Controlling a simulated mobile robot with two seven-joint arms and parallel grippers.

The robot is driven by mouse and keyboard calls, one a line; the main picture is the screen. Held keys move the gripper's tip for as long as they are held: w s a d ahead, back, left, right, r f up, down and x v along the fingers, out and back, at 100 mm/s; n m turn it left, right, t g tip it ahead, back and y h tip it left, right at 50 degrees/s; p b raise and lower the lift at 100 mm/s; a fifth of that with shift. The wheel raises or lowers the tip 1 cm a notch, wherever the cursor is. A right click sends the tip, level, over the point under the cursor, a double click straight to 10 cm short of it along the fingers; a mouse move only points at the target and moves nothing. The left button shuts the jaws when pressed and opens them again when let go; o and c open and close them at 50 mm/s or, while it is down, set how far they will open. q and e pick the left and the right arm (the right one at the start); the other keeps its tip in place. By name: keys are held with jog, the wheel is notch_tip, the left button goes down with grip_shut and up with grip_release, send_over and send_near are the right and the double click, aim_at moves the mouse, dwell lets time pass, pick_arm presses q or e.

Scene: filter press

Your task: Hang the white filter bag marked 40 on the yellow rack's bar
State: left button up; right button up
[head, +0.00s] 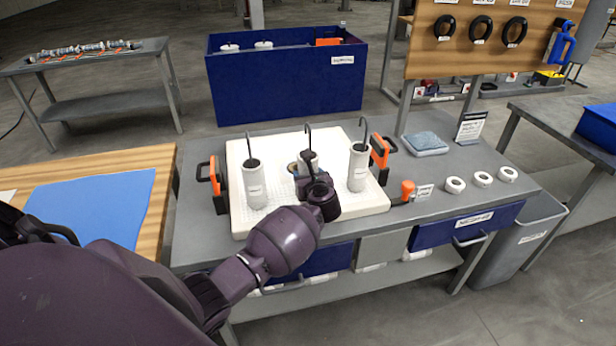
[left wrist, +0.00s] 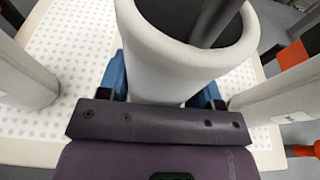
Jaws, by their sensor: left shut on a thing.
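Three white filter bags with dark hooks stand on a white perforated tray (head: 277,222): a left bag (head: 254,186), a right bag (head: 358,170) and a middle bag (head: 313,161). Their markings are too small to read in the head view. My left gripper (head: 312,180) is at the middle bag and hides most of it. In the left wrist view the blue fingers are shut around this bag (left wrist: 170,70), which is upright with a dark hook stem rising from its open top. I cannot tell whether it touches the tray. I cannot make out the yellow rack. My right gripper is not in view.
Orange-and-black handles (head: 212,184) (head: 380,154) flank the tray. White rings (head: 481,178) and a blue cloth (head: 425,143) lie on the grey bench to the right. A blue bin (head: 285,90) stands behind. A wooden table with a blue mat (head: 95,203) is at left.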

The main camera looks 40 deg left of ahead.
pick_arm(q)
jog(key=shift+r+p, duration=0.4)
jog(key=shift+r, duration=0.15)
notch_tip(320, 180, up, 4)
jog(key=p, duration=0.3)
dwell(0.4)
